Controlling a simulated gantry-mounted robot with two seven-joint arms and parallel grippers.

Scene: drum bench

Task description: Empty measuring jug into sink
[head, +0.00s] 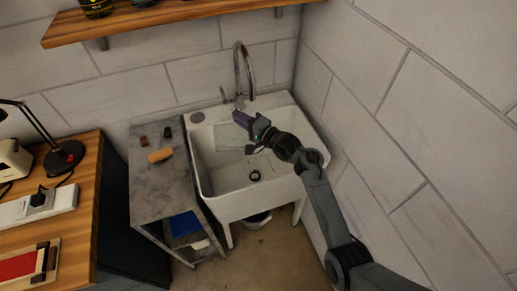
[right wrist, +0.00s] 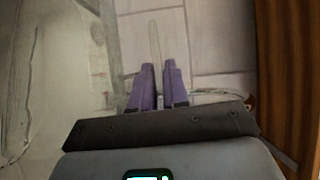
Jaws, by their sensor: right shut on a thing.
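The measuring jug (head: 230,137) is clear and faintly greenish. In the head view it is over the back left of the white sink (head: 203,170), and it looks tilted on its side. My right gripper (head: 238,117) is at the jug's upper right, its purple fingers shut on it. In the right wrist view, a pale see-through strip, apparently the jug's handle (right wrist: 154,38), stands between the purple fingers (right wrist: 158,80). I cannot tell whether liquid is in the jug. My left gripper is not in view.
A curved metal tap (head: 239,65) rises behind the sink. A grey side table (head: 160,185) at its left holds an orange-tan item (head: 160,155) and small dark blocks. A wooden bench (head: 85,220) stands further left. A tiled wall closes the right side.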

